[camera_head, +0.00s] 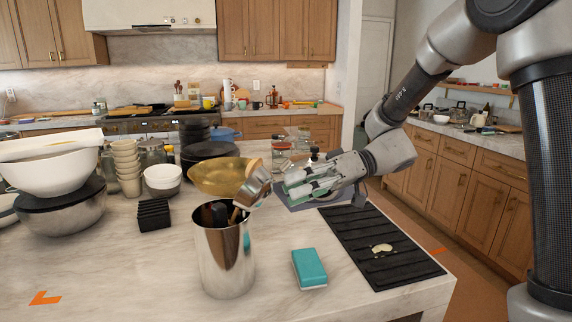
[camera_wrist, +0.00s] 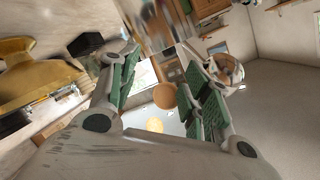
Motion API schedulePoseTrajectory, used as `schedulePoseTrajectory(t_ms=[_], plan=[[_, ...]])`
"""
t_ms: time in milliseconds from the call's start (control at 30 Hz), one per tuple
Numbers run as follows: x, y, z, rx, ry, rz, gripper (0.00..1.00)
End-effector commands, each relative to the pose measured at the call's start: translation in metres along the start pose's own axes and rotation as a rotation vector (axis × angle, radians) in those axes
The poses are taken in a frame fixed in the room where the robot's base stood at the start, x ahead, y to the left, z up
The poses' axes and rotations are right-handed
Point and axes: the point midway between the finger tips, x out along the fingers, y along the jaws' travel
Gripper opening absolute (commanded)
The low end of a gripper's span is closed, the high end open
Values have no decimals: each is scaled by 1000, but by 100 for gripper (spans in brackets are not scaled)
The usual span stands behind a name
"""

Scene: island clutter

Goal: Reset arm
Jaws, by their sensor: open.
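My gripper (camera_head: 294,183) is at the middle right of the head view, above the island and pointing left. Its green-padded fingers are apart in the wrist view (camera_wrist: 158,62). A tall steel canister (camera_head: 225,258) stands upright in front of it, to the left, holding dark and wooden-handled utensils. A shiny metal utensil head (camera_head: 252,188) leans out of the canister close to the fingertips; I cannot tell whether they touch. A round tan thing (camera_wrist: 164,95) shows between the fingers in the wrist view; I cannot tell what it is or how far off.
A gold bowl (camera_head: 222,178) sits behind the canister. A teal box (camera_head: 309,268) and a black ribbed mat (camera_head: 362,233) lie to the right. Stacked bowls (camera_head: 62,215), cups (camera_head: 127,170) and a black rack (camera_head: 154,215) crowd the left. The front left counter is mostly clear.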

Motion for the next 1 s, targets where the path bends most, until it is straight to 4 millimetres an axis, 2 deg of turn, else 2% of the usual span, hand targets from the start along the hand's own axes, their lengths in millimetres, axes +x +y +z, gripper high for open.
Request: schedulePoseTrajectory(t_ms=[33,167,200,267,300,400,500,633,800,1000], plan=[[-7,1,28,161,-89,49,48],[-49,-5,98,545,-291,296,48],[-68,-10,117,640,-332,402,48],[-102,-18,144,763,-368,585,48],[-127,-24,160,826,-371,715,48],[-183,-42,185,897,-327,1000,48],[-229,-63,199,875,-255,1222,48],[-265,-92,208,757,-208,1387,48],[-275,-118,209,686,-124,1451,48],[-279,-127,206,669,-85,1469,48]])
